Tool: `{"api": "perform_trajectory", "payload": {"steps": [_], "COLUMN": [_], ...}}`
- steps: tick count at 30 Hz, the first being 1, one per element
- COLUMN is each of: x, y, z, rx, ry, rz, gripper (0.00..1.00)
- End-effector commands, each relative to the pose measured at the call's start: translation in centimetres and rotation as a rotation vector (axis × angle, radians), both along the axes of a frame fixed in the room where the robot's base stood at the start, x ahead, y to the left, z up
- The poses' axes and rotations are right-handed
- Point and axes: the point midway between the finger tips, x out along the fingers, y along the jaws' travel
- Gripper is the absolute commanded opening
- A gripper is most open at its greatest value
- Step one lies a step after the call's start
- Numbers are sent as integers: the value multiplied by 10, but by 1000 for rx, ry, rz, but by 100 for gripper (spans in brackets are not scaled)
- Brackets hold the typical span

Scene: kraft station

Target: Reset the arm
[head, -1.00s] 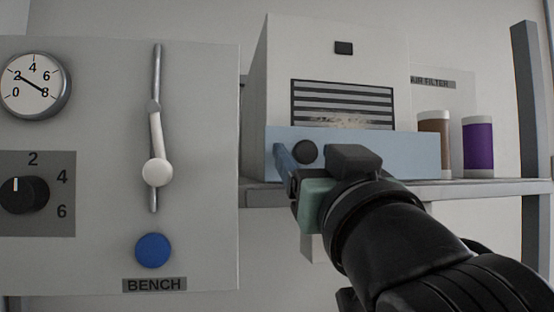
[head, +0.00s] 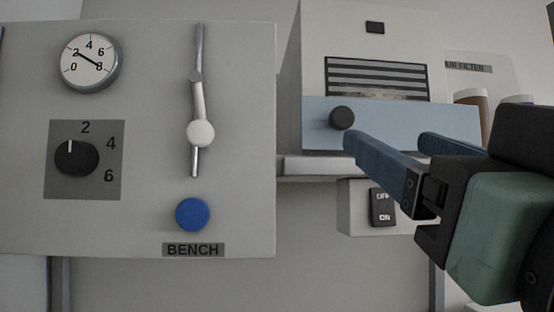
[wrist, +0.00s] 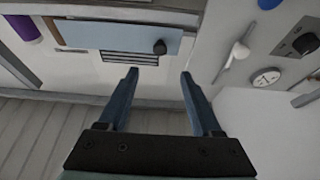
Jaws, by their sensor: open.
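My gripper (head: 388,138) is at the right of the head view, with two blue fingers spread apart and nothing between them. In the picture, its left fingertip is just below and right of the black knob (head: 342,118) on the blue panel (head: 390,128) of the filter unit; I cannot tell whether it touches. The wrist view shows the open fingers (wrist: 160,78) with empty space between them. There the black knob (wrist: 159,47) and blue panel (wrist: 120,38) lie beyond the fingertips.
At left is the BENCH panel (head: 140,190) with a gauge (head: 89,62), a dial (head: 77,157), a white-knobbed lever (head: 201,133) and a blue button (head: 192,214). An OFF/ON switch (head: 383,207) is under the shelf (head: 310,167). Canisters (head: 471,98) stand at right, partly hidden.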

Motion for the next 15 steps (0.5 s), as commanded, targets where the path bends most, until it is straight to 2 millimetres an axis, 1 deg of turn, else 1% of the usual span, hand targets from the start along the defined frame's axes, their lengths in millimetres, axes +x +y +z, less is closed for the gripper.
{"api": "perform_trajectory", "payload": {"steps": [11,15], "x": [0,5], "y": [0,7], "z": [0,-2], "rx": [0,12], "ry": [0,-35], "rz": [0,18], "gripper": [66,66]}}
